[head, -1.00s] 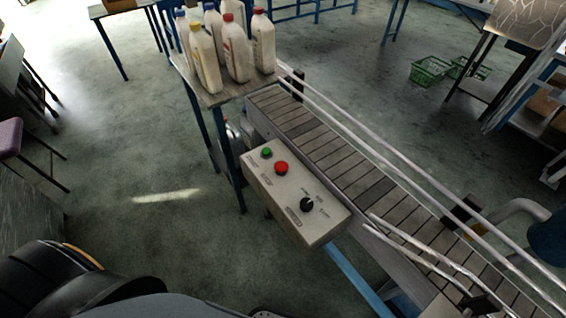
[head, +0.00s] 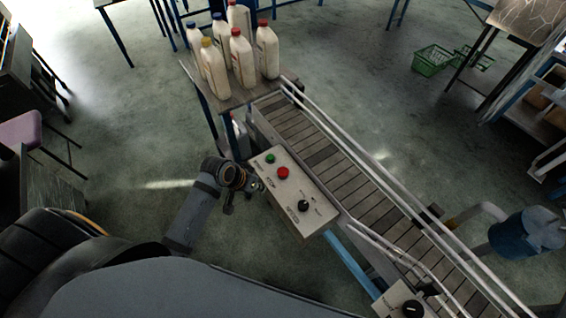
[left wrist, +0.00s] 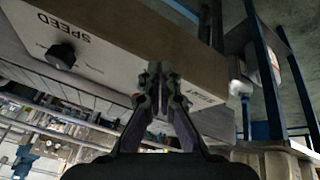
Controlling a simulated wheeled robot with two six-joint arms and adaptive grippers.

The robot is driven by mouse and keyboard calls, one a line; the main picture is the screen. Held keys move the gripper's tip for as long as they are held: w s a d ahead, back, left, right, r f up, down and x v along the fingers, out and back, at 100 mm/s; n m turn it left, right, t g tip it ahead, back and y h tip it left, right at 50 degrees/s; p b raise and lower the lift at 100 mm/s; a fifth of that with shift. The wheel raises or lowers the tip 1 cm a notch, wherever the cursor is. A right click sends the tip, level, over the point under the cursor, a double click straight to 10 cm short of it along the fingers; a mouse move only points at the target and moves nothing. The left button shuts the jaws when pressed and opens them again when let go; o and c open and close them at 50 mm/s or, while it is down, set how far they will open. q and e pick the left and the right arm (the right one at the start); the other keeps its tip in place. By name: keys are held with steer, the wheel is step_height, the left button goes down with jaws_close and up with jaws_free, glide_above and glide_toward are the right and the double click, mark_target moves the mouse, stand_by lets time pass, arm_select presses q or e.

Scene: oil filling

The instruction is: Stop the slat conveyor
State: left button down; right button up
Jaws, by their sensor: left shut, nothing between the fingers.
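The slat conveyor (head: 345,178) runs from the bottle table down to the lower right. A pale control box (head: 318,213) on its near side carries a green button (head: 270,159), a red button (head: 283,173) and a black knob (head: 303,206). My left gripper (head: 258,186) is shut and empty, at the box's left edge near the red button. In the left wrist view its fingertips (left wrist: 160,72) are over the box face, between the knob (left wrist: 62,55) marked SPEED and the START label. The red button is mostly hidden there; contact cannot be told. My right gripper is out of view.
Several bottles (head: 240,60) stand on a table (head: 205,88) at the conveyor's upper end. A second box with a black knob (head: 412,308) is at the bottom right. Metal guide rails (head: 375,180) line the conveyor. A blue container (head: 525,235) stands at right.

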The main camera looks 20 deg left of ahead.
arm_select(q)
steer(key=w+d+r+m+h, duration=0.1)
steer(key=w+d+r+h, duration=0.2)
steer(key=r, duration=0.5)
step_height(320, 180, up, 4)
steer(key=f+h, duration=0.1)
steer(key=h, duration=0.1)
glide_above(280, 172)
steer(key=shift+w+r+t+p, duration=0.1)
steer(key=shift+r+t+p, duration=0.15)
steer(key=shift+t+p, duration=0.15)
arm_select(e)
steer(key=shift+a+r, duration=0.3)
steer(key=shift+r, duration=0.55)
arm_select(q)
steer(key=shift+d, duration=0.1)
step_height(280, 172, down, 8)
steer(key=b, duration=0.7)
steer(key=shift+b, duration=0.4)
steer(key=shift+f, duration=0.45)
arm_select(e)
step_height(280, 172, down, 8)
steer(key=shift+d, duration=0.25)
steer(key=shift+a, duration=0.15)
